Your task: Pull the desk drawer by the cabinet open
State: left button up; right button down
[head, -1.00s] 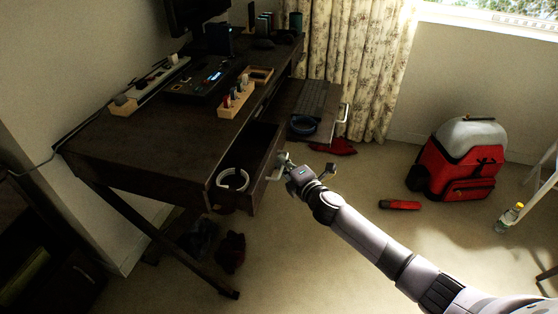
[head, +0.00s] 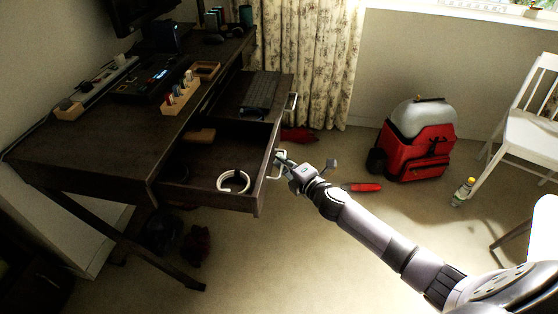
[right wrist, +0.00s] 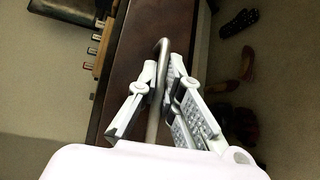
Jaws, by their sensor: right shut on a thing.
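The dark brown desk (head: 110,140) stands at the left in the head view. Its near drawer (head: 265,180) is pulled well out and shows a white coiled cable (head: 233,181) and a brown block (head: 200,135) inside. My right gripper (head: 284,160) is shut on the drawer's metal handle (head: 277,172) at the drawer front. In the right wrist view the fingers (right wrist: 162,75) lie on both sides of the handle bar (right wrist: 161,48). My left gripper is not in view.
Beside the drawer, a tray (head: 285,86) holding a keyboard (head: 263,86) is also out. A red and grey backpack (head: 420,145), a red item (head: 362,187), a bottle (head: 463,191) and a white chair (head: 535,130) stand or lie to the right.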

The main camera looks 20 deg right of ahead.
jog(key=c, duration=1.7)
grip_release()
jog(key=v, duration=1.2)
jog(key=shift+d, duration=0.1)
